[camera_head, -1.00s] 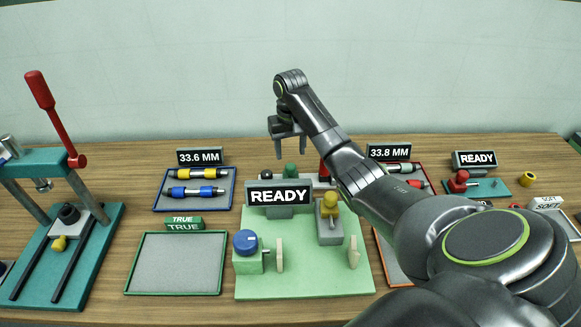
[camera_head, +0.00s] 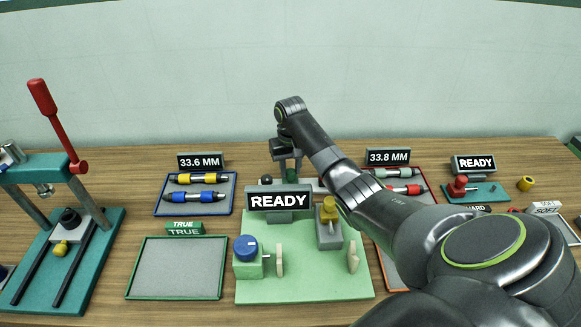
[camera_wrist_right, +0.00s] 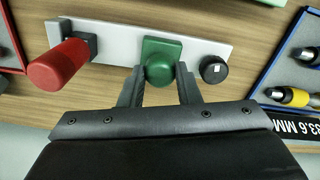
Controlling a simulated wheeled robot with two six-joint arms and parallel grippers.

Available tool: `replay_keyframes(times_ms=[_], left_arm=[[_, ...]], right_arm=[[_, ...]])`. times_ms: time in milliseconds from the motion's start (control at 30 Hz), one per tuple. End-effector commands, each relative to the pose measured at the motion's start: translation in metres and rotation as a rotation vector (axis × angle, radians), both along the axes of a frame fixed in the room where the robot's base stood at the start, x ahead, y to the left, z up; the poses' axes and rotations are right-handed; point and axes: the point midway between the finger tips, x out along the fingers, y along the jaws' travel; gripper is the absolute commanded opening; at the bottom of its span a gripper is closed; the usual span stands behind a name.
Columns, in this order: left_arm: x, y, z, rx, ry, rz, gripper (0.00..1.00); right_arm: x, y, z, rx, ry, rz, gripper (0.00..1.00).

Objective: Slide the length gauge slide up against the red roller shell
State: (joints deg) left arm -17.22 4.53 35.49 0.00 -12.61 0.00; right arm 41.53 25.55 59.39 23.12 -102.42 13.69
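The length gauge (camera_wrist_right: 115,38) is a pale grey bar with a green slide (camera_wrist_right: 160,62) on it, also seen behind the READY sign in the head view (camera_head: 291,175). The red roller shell (camera_wrist_right: 60,66) stands at the bar's left end in the wrist view, beside a dark block; a gap of bare bar separates it from the slide. My right gripper (camera_wrist_right: 160,78) is lowered at the slide, one finger on each side. The fingers look spread; contact with the slide is unclear. My left gripper is not in view.
A black knob (camera_wrist_right: 214,69) sits at the bar's other end. A READY sign (camera_head: 279,198) on a green fixture stands in front. A blue-rimmed tray (camera_head: 157,209) with rollers lies left, a red-rimmed tray (camera_head: 432,196) right. A teal press (camera_head: 105,245) stands far left.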

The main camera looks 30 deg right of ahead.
Motion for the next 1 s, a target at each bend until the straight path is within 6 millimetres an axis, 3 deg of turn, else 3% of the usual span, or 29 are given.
replay_keyframes(times_ms=[100, 333, 633, 933, 967, 1000], left_arm=[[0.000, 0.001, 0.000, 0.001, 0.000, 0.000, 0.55], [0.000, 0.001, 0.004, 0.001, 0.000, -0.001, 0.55], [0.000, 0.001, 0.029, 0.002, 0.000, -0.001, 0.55], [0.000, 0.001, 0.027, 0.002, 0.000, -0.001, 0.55], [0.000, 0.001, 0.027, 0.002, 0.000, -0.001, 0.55], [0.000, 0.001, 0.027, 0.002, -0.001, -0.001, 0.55]], right_arm=[[0.000, 0.000, 0.000, 0.000, 0.000, 0.000, 0.00], [-0.002, -0.003, 0.002, -0.001, 0.000, -0.001, 0.00], [-0.015, -0.025, 0.004, -0.001, 0.002, -0.001, 0.00], [-0.015, -0.026, 0.001, 0.000, -0.001, -0.001, 0.00], [-0.015, -0.026, 0.001, 0.000, -0.001, -0.001, 0.31], [-0.015, -0.026, 0.001, 0.000, -0.001, -0.001, 0.36]])
